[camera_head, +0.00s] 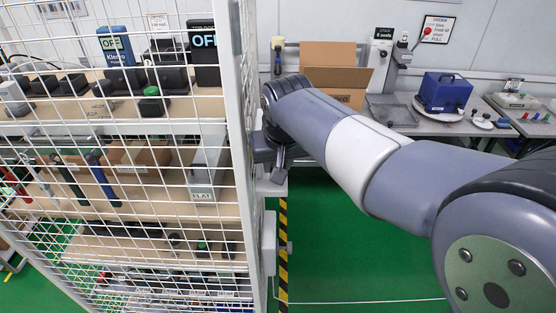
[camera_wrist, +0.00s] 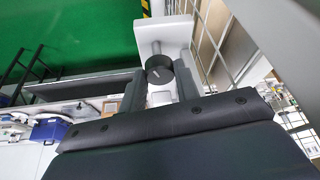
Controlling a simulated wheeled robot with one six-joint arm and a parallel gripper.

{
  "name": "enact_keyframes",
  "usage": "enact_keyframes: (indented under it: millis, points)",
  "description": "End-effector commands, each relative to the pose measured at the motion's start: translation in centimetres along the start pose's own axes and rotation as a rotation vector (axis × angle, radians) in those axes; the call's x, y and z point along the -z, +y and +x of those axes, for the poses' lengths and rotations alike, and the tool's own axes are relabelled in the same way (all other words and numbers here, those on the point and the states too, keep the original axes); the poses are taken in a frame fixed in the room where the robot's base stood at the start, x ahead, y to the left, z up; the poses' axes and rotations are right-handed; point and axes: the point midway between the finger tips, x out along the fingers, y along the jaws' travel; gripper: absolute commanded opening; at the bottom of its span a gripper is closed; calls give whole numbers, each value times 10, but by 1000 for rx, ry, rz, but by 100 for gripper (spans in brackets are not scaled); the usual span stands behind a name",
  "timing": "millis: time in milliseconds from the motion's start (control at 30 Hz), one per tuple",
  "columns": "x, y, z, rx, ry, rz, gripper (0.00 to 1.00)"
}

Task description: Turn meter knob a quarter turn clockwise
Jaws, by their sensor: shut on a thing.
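In the wrist view a dark round knob (camera_wrist: 160,71) with a short pale mark on its face sits in front of a white housing (camera_wrist: 165,32). My gripper (camera_wrist: 160,82) has one finger on each side of the knob and is shut on it. The pale mark lies slanted, closer to level than upright. In the head view my gripper (camera_head: 278,165) is at the end of the arm beside the cage's white post, and the knob cannot be made out there. I cannot tell whether this knob is the meter's.
A white wire cage (camera_head: 238,110) holds shelves of testers, some reading OFF, left of my arm. A side bench (camera_head: 420,125) at the back bears a cardboard box (camera_head: 335,68) and a blue case (camera_head: 445,92). The green floor (camera_head: 350,250) is clear.

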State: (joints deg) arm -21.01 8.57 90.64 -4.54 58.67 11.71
Motion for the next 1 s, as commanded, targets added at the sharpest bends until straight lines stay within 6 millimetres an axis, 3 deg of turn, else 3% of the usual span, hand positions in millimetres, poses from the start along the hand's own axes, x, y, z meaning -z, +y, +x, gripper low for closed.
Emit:
enact_keyframes:
  millis: [600,633,867,1000]
  points:
    - [0,0,0,-14,0,37,8]
    - [0,0,0,-14,0,37,33]
    - [0,0,0,-14,0,36,52]
    - [0,0,0,-14,0,36,52]
